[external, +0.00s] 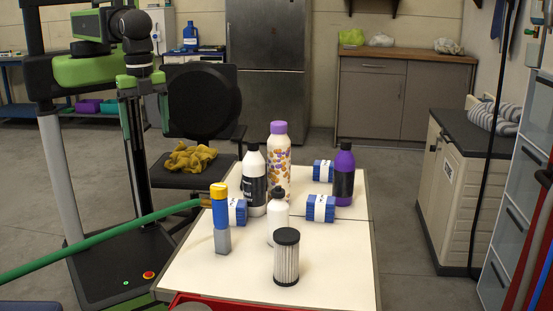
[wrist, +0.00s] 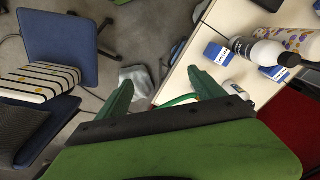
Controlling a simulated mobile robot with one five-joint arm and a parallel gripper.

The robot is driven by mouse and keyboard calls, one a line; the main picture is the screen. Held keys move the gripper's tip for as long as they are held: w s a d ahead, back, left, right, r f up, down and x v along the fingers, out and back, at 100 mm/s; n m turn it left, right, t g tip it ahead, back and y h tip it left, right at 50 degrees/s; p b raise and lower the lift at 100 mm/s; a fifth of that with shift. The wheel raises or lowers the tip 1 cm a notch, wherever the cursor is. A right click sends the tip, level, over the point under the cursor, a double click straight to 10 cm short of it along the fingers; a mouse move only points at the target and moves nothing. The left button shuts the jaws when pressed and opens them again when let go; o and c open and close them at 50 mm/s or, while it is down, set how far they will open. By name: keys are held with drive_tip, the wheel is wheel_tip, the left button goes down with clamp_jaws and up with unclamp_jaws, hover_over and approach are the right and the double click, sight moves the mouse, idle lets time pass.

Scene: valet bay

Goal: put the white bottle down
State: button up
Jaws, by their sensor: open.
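Two white bottles stand upright on the table (external: 190,272): a larger one with a black label and black cap (external: 254,184) and a smaller plain one with a dark cap (external: 278,222). The larger one also shows in the wrist view (wrist: 265,53), at the upper right. My gripper (external: 140,84) is at the left, raised and apart from both bottles. In the wrist view its green fingers (wrist: 160,84) are spread wide with nothing held between them.
A spotted bottle (external: 279,160), a purple bottle (external: 343,178), blue boxes (external: 321,208), a blue-and-yellow tube (external: 220,222) and a black-topped filter (external: 286,258) crowd the table. A green hose (external: 110,238) crosses at left. The table's front left is bare.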

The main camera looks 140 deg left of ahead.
drive_tip(key=shift+s+d+n, duration=0.3)
drive_tip(key=shift+s+d, duration=0.2)
drive_tip(key=shift+d, duration=0.3)
drive_tip(key=shift+o, duration=0.4)
drive_tip(key=shift+d, duration=0.15)
drive_tip(key=shift+w, duration=0.1)
